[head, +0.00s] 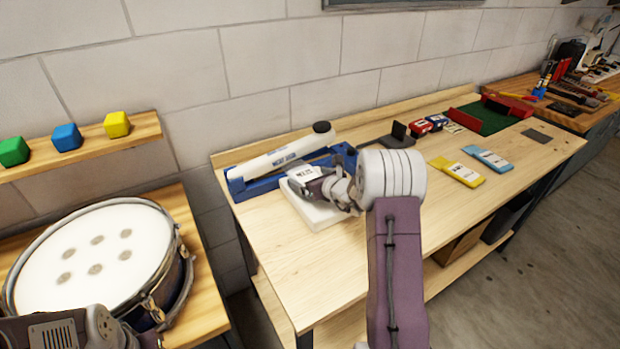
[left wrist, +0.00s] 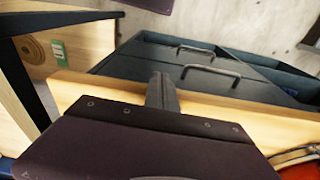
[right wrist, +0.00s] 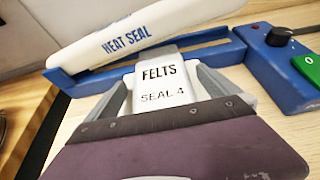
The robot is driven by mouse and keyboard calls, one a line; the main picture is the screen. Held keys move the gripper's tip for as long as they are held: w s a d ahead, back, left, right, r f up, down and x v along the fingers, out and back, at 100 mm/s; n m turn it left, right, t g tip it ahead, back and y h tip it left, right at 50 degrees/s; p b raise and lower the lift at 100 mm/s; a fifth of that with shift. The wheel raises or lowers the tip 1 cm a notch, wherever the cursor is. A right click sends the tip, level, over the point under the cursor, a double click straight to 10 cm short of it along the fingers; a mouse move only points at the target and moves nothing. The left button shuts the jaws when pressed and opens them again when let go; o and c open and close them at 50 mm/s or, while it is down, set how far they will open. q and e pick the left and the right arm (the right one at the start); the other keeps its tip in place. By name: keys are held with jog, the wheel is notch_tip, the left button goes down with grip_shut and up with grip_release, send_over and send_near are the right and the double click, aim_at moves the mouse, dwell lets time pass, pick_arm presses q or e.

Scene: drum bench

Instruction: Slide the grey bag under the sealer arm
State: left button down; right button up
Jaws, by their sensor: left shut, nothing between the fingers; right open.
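The bag (right wrist: 163,82), with a pale label reading "FELTS SEAL 4", lies between the fingers of my right gripper (right wrist: 165,88). That gripper is open, one finger at each side of the bag. In the head view the bag (head: 303,174) is at the sealer's front edge, partly hidden by my gripper. The white sealer arm (right wrist: 140,35), marked "HEAT SEAL", is raised above the blue sealer base (right wrist: 205,58). The bag's far end overlaps the base's front; how far under the arm is unclear. My left gripper (left wrist: 162,92) is shut and empty.
A pale slab (head: 325,216) lies below my right gripper. A drum (head: 90,260) stands on the left bench, under a shelf with green, blue and yellow blocks. Yellow (head: 458,172) and blue (head: 488,159) packets lie on the right of the workbench. The bench front is clear.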

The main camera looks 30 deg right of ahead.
jog(key=v, duration=0.9)
jog(key=shift+b, duration=0.4)
